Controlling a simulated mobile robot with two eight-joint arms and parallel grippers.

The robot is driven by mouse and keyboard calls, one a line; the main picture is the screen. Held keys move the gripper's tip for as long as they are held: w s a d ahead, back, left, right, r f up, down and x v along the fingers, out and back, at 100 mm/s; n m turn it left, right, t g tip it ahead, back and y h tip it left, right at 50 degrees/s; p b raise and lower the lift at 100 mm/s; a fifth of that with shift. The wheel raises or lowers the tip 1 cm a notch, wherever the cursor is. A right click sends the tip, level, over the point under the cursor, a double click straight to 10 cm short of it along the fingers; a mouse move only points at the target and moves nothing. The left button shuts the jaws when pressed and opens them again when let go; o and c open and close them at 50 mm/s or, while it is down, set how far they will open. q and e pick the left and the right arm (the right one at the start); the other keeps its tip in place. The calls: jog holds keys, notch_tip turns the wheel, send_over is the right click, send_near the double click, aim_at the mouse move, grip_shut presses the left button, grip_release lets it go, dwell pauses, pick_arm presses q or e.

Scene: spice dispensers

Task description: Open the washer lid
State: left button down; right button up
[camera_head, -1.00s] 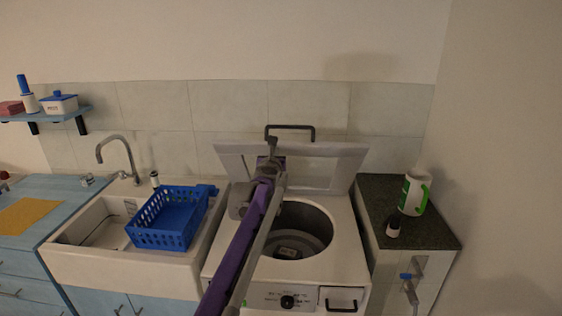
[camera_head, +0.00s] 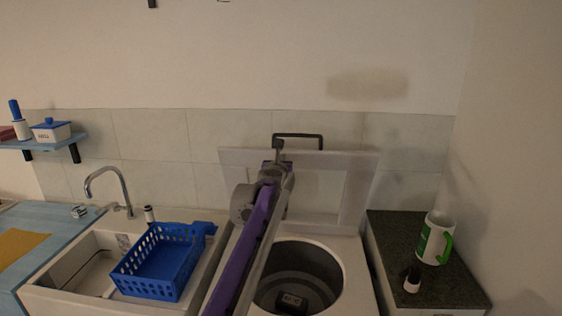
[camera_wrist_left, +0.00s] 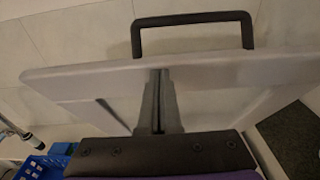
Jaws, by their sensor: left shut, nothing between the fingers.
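The washer's white lid (camera_head: 355,190) is raised and stands steeply behind the open round drum (camera_head: 300,280). A dark handle (camera_head: 298,136) is on its top edge, and it also shows in the left wrist view (camera_wrist_left: 193,20). My left gripper (camera_head: 279,145) is in front of the lid near its top edge, left of the lid's middle. In the left wrist view my left gripper's fingers (camera_wrist_left: 161,75) are shut and empty, with tips at the lid's upper edge below the handle. I cannot tell whether they touch it. My right gripper is not in view.
A blue basket (camera_head: 160,265) sits in the white sink at left, by a faucet (camera_head: 107,185). A dark counter (camera_head: 400,235) at right holds a white and green mug (camera_head: 433,240) and a small dark-topped bottle (camera_head: 412,280). The tiled wall is close behind the lid.

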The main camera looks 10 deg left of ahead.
pick_arm(q)
jog(key=shift+s, duration=0.1)
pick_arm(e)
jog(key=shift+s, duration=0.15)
pick_arm(q)
jog(key=s+d+f+m+g+h+b, duration=0.1)
jog(key=s+f+m+h, duration=0.1)
jog(key=s+m, duration=0.6)
jog(key=s+f+m+g+h, duration=0.15)
jog(key=s+m, duration=0.25)
jog(key=s, duration=0.8)
jog(key=s+a+f+m+g+y, duration=0.1)
jog(key=s+a+f+m+g, duration=0.2)
jog(key=s+f+m, duration=0.5)
jog(key=s+a+f+m+g+y, duration=0.1)
jog(key=s+a+f+m+g, duration=0.2)
jog(key=s+f+m, duration=0.5)
jog(key=s+a+f+m+g+y, duration=0.1)
jog(key=s+a+f+m+g, duration=0.2)
jog(key=s+f+m, duration=0.5)
jog(key=s+a+f, duration=0.1)
jog(key=s+f, duration=0.6)
jog(key=s, duration=0.3)
jog(key=shift+s+a+f, duration=0.15)
jog(key=shift+s+a, duration=0.05)
jog(key=shift+s, duration=0.1)
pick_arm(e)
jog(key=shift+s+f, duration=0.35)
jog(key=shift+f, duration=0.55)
